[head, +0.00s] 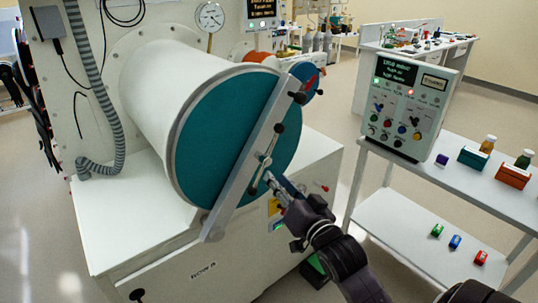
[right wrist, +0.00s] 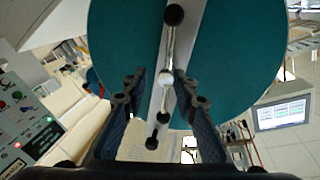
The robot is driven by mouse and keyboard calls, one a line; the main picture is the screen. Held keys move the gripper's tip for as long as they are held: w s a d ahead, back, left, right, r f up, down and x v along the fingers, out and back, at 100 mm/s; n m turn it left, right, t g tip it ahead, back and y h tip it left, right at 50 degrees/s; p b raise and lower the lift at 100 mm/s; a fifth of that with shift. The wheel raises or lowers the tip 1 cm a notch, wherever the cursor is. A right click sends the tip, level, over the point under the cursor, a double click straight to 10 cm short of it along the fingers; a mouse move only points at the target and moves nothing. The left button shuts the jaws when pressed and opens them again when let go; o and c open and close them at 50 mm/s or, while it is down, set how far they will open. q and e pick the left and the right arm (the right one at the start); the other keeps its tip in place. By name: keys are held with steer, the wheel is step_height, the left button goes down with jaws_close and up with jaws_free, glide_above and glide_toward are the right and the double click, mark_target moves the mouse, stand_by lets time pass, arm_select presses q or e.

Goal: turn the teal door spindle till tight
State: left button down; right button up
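The teal door (head: 217,137) closes the front of a white cylinder; it also fills the upper part of the right wrist view (right wrist: 120,45). A grey bar (head: 238,178) crosses it diagonally. The spindle (head: 266,160) sits mid-bar, with a thin metal handle and black knobs. In the right wrist view its pale hub (right wrist: 166,78) lies ahead, between the fingers. My right gripper (head: 275,184) is at the handle's lower part, in front of the door. In the right wrist view its fingers (right wrist: 161,100) stand wide apart, with clear gaps to the handle. My left gripper is not in view.
A control box (head: 405,105) with lights and knobs stands right of the door on a white shelf table (head: 455,180). Small coloured boxes and bottles sit on it. A smaller teal door (head: 306,82) is behind. A ribbed hose (head: 95,80) hangs at left.

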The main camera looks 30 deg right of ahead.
mark_target(266, 160)
steer(key=w, duration=0.2)
steer(key=w+r+p, duration=0.1)
steer(key=w, duration=0.2)
steer(key=w+d+r+p, duration=0.1)
steer(key=w, duration=0.1)
steer(key=shift+w+r, duration=0.15)
steer(key=shift+c, duration=0.3)
jaws_close()
